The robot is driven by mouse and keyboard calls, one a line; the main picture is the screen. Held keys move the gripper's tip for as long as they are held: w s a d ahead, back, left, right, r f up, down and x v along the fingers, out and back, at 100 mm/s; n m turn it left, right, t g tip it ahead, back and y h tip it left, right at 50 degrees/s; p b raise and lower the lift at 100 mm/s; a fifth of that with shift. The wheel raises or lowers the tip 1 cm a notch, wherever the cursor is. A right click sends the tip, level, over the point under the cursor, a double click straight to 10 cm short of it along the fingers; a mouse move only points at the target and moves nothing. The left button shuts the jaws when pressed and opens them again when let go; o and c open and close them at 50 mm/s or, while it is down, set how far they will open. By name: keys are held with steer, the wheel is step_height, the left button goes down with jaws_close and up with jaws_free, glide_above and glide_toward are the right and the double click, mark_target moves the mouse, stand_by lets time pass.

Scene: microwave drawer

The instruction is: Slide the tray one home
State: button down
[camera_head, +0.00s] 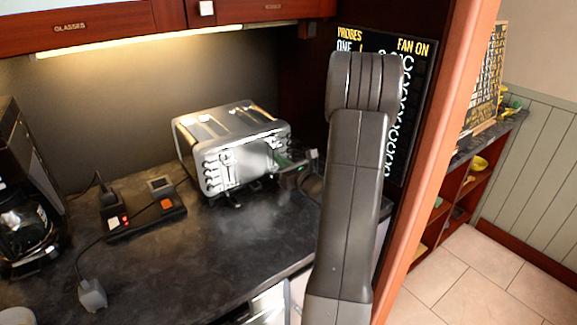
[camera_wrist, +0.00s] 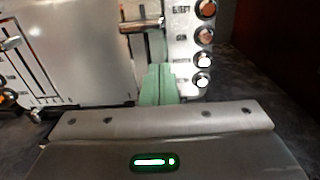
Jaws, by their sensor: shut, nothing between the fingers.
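A shiny metal toaster (camera_head: 235,150) stands on the dark counter near the back wall, its control face turned toward my arm. My gripper (camera_head: 290,168) is low at the right end of this face. In the wrist view my gripper (camera_wrist: 160,70) has its green fingers together, empty, pointing at the toaster face (camera_wrist: 85,50). The fingers are just below a lever (camera_wrist: 143,26) in a vertical slot and left of a column of round buttons (camera_wrist: 203,35). I cannot tell whether they touch the face. No part is clearly readable as tray one.
A coffee maker (camera_head: 25,200) stands at the left. A switch box (camera_head: 143,212) with a red light and a cord lies left of the toaster. A pale front (camera_head: 270,305) shows below the counter edge. A wooden post (camera_head: 440,150) rises right of my arm.

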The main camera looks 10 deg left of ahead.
mark_target(275, 154)
stand_by(0.3)
steer(key=b+x, duration=0.1)
steer(key=x, duration=0.3)
steer(key=shift+w+a, duration=0.1)
steer(key=shift+r, duration=0.25)
